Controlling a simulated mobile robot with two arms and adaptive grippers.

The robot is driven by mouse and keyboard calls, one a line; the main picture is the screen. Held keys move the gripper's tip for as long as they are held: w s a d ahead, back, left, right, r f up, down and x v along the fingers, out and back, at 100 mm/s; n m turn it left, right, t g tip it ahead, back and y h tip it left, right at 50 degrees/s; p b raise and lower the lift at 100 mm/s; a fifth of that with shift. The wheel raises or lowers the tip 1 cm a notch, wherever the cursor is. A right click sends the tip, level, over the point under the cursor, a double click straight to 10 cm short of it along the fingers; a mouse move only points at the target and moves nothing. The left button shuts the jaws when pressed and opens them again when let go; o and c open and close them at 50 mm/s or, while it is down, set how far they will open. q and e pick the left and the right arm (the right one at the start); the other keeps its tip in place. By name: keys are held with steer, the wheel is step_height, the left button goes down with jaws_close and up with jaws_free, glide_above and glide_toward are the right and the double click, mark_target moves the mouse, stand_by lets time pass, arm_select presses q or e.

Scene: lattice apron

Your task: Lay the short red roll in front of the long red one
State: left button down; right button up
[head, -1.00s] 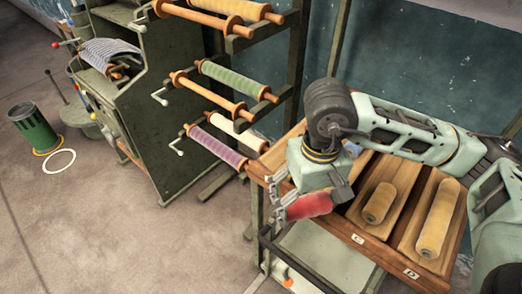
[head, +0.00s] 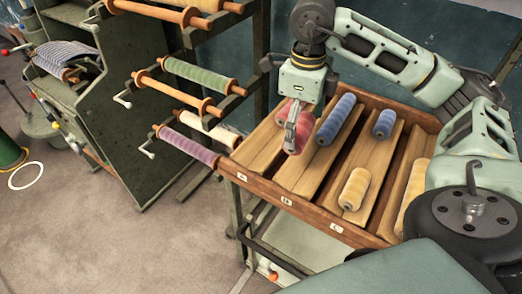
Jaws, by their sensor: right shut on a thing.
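My right gripper (head: 291,138) is shut on a short red roll (head: 303,133), which it holds over the left part of the wooden rack, near lanes A and B. The fingers hide part of the roll. More red (head: 283,111) shows just left of and behind the gripper, towards the back of lane A; it looks like the long red roll, mostly hidden by the gripper. I cannot tell whether the two touch. My left gripper is not in view.
The wooden rack (head: 312,212) has sloped lanes. A long blue roll (head: 336,118) lies in lane B. A short blue roll (head: 383,123) and a short yellow roll (head: 354,188) lie in lane C. The front of lane A is bare. A roller stand (head: 186,120) is at left.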

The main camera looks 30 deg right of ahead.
steer(key=shift+d+r+m, duration=0.15)
steer(key=shift+d+m, duration=0.15)
steer(key=shift+m, duration=0.3)
steer(key=shift+w, duration=0.1)
steer(key=w+a+f+p, duration=0.1)
steer(key=w+f+p, duration=0.1)
steer(key=w+f, duration=0.1)
steer(key=w+a+f+p, duration=0.1)
steer(key=w+f+p, duration=0.1)
steer(key=w+f, duration=0.1)
steer(key=w+a+f+p, duration=0.2)
steer(key=w+f, duration=0.1)
steer(key=w, duration=0.1)
steer(key=shift+w+a+f, duration=0.1)
steer(key=shift+w+f, duration=0.15)
steer(key=shift+f, duration=0.7)
steer(key=shift+f, duration=0.1)
